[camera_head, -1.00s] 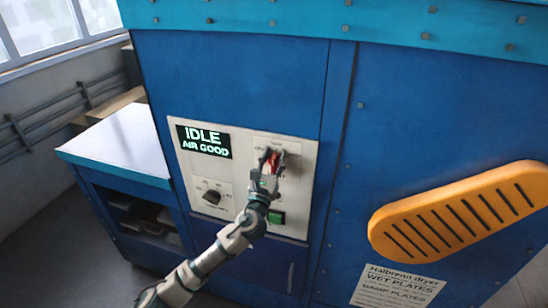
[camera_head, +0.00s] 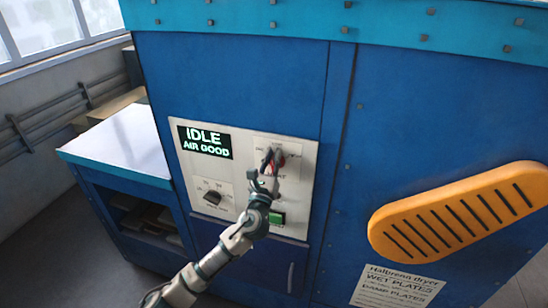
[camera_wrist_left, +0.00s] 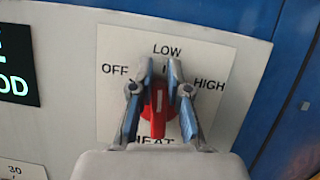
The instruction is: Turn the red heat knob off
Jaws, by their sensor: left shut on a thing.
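The red heat knob (camera_head: 281,160) sits on the white control panel of the blue dryer. In the left wrist view the knob (camera_wrist_left: 158,118) stands between labels OFF at left, LOW at top and HIGH at right, with HEAT partly hidden below. The white mark on the knob points up, toward LOW. My left gripper (camera_head: 271,157) is at the knob; in the wrist view its two fingers (camera_wrist_left: 160,90) stand on either side of the knob, shut on it. In the head view the fingers partly cover the knob. My right gripper is not in view.
A display (camera_head: 204,142) reads IDLE, AIR GOOD. A dark dial (camera_head: 212,197) is lower left on the panel, and a green button (camera_head: 276,218) is below the knob. An orange slotted handle (camera_head: 460,211) is at the right. A side counter (camera_head: 118,142) stands at the left.

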